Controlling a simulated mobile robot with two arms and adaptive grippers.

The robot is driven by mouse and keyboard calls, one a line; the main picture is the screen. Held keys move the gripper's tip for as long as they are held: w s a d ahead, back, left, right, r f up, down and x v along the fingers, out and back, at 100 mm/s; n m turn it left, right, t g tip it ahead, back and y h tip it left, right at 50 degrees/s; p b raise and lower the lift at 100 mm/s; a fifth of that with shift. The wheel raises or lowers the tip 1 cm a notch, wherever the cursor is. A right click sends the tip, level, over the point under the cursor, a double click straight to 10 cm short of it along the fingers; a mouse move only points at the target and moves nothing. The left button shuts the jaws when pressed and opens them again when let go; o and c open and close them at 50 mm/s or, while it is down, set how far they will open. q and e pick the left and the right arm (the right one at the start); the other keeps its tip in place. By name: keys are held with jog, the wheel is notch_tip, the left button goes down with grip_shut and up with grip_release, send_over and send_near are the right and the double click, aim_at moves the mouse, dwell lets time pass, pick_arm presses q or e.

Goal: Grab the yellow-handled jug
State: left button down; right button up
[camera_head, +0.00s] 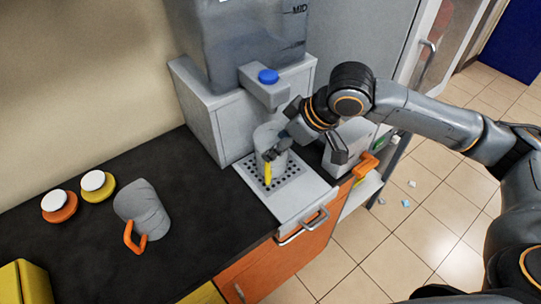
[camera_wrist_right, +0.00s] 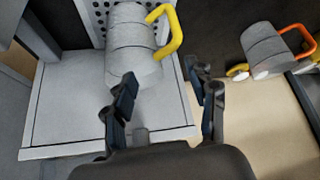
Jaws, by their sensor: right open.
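The yellow-handled jug (camera_head: 264,134) is a grey, ribbed vessel standing on the perforated drip tray under the dispenser. Its yellow handle (camera_head: 268,172) faces the front of the counter. My right gripper (camera_head: 280,146) reaches in from the right and is at the jug, partly covering it. In the right wrist view the jug (camera_wrist_right: 130,42) lies ahead of my open fingers, and the left finger overlaps its near part. The handle (camera_wrist_right: 176,32) is ahead, between the lines of the two fingers. Nothing is held. My left gripper is not in view.
An orange-handled jug (camera_head: 145,209) stands on the dark counter to the left. The dispenser (camera_head: 200,100) rises behind the tray (camera_head: 300,204). A white device (camera_head: 345,150) stands to the right.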

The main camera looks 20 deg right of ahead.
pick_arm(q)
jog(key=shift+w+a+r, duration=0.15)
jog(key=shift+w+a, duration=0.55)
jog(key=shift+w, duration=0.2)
pick_arm(e)
jog(key=x, duration=0.6)
jog(key=shift+w+a+f, duration=0.15)
jog(key=shift+f, duration=0.15)
jog(key=shift+c, duration=0.4)
jog(key=c, duration=1.1)
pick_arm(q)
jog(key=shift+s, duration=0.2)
pick_arm(e)
grip_shut()
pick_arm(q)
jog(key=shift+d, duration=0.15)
